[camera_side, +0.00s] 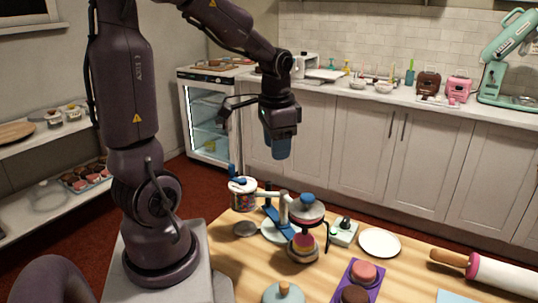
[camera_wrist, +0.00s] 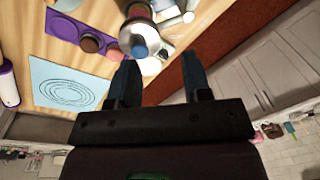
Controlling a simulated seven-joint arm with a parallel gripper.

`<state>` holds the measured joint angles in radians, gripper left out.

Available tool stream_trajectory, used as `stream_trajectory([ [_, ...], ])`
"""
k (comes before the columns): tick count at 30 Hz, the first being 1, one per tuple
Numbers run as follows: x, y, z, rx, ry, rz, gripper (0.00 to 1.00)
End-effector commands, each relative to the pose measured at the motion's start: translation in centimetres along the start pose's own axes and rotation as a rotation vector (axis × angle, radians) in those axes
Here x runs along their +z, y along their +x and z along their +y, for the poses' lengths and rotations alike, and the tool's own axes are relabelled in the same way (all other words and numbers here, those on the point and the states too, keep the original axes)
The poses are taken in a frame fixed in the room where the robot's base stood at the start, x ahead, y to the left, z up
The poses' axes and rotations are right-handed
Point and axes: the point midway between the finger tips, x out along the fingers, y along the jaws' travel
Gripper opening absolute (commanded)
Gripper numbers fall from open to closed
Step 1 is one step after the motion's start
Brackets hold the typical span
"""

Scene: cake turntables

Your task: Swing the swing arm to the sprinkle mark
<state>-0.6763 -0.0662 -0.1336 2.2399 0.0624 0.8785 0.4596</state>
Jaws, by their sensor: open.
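My gripper (camera_side: 278,150) hangs in the air above and behind the table in the side view, well apart from everything on it. In the wrist view my gripper (camera_wrist: 158,68) shows two blue fingers spread apart with nothing between them. A cap (camera_side: 307,208) with a blue knob sits over the pink item on the turntable; the blue knob (camera_wrist: 139,50) also shows in the wrist view. I cannot make out the sprinkle mark.
A jar (camera_side: 243,192), a small switch box (camera_side: 344,231), a white plate (camera_side: 380,242), a purple tray (camera_side: 348,283) with cakes and a rolling pin (camera_side: 500,275) crowd the table. A blue mat (camera_wrist: 66,84) lies near the rolling pin. The air around my gripper is clear.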

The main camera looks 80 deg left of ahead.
Motion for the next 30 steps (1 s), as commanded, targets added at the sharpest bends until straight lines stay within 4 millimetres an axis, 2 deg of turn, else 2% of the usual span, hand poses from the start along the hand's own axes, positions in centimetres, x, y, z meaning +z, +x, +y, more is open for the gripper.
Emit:
stream_trajectory([
  [1, -0.1, 1.7, -2.2, 0.025, 0.076, -0.039, 0.45],
  [6, -0.1, 6.4, -7.7, 0.109, 0.455, -0.075, 0.45],
  [12, 0.0, 10.6, -12.1, 0.176, 0.958, -0.022, 0.45],
  [16, -1.0, 11.7, -13.7, 0.165, 1.32, 0.023, 0.45],
  [21, -2.0, 11.1, -14.8, 0.114, 1.692, 0.042, 0.45],
  [25, -2.0, 11.1, -14.8, 0.111, 1.838, 0.049, 0.45],
  [30, -2.0, 11.5, -14.7, 0.113, 1.886, 0.052, 0.45],
])
